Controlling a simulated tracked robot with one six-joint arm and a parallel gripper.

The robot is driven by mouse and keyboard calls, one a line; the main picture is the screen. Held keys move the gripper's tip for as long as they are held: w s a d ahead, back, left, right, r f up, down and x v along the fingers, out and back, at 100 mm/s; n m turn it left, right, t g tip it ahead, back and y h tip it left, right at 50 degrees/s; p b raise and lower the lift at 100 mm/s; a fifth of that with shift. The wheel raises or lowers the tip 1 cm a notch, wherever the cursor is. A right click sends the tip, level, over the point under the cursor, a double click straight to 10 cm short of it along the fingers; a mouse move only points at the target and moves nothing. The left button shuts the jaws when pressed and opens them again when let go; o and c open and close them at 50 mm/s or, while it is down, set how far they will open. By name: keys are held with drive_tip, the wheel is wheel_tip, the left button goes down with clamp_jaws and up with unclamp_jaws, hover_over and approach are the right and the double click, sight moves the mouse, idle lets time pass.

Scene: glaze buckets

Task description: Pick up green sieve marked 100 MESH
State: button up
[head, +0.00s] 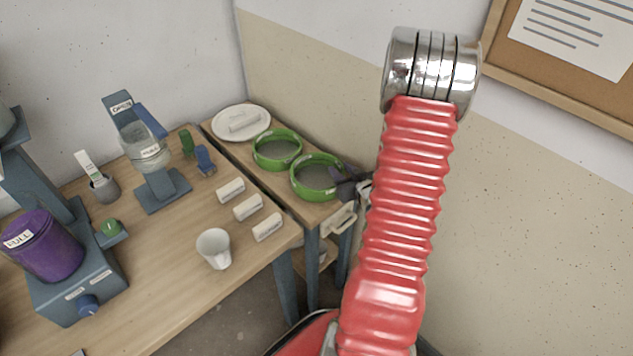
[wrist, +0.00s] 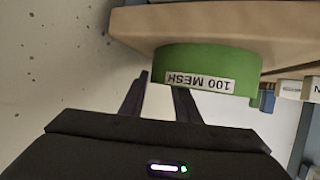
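The green sieve marked 100 MESH (wrist: 217,60) shows in the wrist view, its label upside down in the picture. It seems to be the nearer of two green sieves in the head view (head: 310,195), resting on the narrow wooden bench by the wall. My gripper (wrist: 160,82) is open, with a gap between its two dark fingers. One fingertip is beside the sieve and the other meets its lower edge in the picture; I cannot tell whether they touch. In the head view my gripper (head: 347,181) is at the sieve's right side, partly hidden by my red arm.
The other green sieve (head: 277,164) sits just behind, near a white round lid (head: 241,113). A drawer or handle (head: 339,218) projects below the bench front. The wall is close on the right. A larger table (head: 180,280) with a white cup (head: 214,249) and white blocks stands left.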

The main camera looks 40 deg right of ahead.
drive_tip(key=shift+s+f, duration=0.1)
drive_tip(key=shift+f, duration=0.05)
clamp_jaws()
idle(0.4)
wheel_tip(320, 180, up, 10)
idle(0.8)
